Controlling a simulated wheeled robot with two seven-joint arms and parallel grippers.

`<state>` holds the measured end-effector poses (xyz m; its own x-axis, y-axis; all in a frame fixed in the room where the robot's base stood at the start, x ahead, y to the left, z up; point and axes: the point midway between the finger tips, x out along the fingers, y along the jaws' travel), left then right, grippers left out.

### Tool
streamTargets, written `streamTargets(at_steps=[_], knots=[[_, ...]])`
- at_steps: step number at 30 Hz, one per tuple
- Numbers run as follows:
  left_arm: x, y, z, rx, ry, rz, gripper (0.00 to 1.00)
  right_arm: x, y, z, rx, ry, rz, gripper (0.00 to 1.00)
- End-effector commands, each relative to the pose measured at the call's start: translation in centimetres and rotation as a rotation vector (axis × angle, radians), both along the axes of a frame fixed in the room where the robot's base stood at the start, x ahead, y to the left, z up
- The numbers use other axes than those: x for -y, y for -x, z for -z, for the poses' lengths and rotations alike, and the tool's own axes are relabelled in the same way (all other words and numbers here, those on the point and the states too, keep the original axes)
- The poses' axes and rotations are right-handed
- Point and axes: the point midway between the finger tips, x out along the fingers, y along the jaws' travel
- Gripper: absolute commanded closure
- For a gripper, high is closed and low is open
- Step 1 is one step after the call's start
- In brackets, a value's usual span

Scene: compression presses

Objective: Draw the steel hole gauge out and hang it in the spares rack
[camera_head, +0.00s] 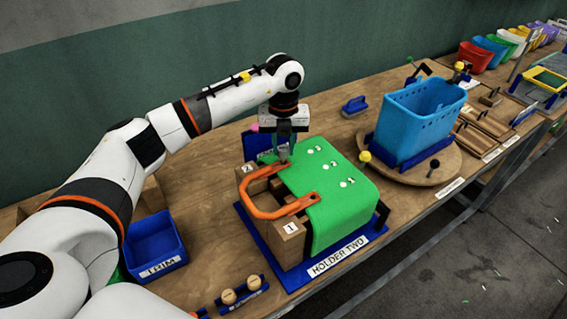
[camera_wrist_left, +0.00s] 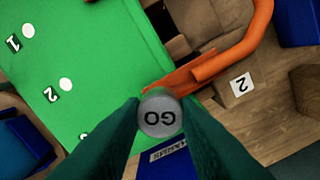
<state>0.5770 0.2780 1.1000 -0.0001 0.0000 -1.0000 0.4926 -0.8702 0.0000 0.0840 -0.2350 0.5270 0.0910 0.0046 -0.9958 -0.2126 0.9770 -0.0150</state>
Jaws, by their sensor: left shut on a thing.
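The steel hole gauge, a round grey end marked GO (camera_wrist_left: 160,117), sits between the green fingertips of my left gripper (camera_wrist_left: 160,125) in the left wrist view. In the head view my left gripper (camera_head: 284,154) points down at the far end of the orange handle (camera_head: 250,203), beside the green bin (camera_head: 335,190). The gripper is shut on the gauge. The gauge's lower part is hidden, so I cannot tell how deep it sits in the handle's end. I cannot make out which thing is the spares rack. My right gripper is out of view.
The green bin lies on a blue base labelled HOLDER TWO (camera_head: 337,257) with wooden blocks. A blue TRIM box (camera_head: 155,243) stands left, and a small blue rack with wooden knobs (camera_head: 241,294) in front. A blue basket (camera_head: 418,112) stands on a round board at right.

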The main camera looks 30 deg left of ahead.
Motion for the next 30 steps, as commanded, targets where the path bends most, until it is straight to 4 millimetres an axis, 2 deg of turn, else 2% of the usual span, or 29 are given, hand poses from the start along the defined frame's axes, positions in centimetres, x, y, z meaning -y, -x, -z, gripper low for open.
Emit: streamTargets(at_steps=[5,22,30], knots=[[0.0,0.0,-0.4,0.0,0.0,0.0,1.0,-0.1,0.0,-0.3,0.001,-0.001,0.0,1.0],[0.0,0.0,-3.8,0.001,0.0,0.0,1.0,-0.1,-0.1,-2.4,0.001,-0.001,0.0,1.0],[0.0,0.0,-4.0,0.001,0.0,0.0,1.0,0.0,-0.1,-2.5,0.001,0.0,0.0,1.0]])
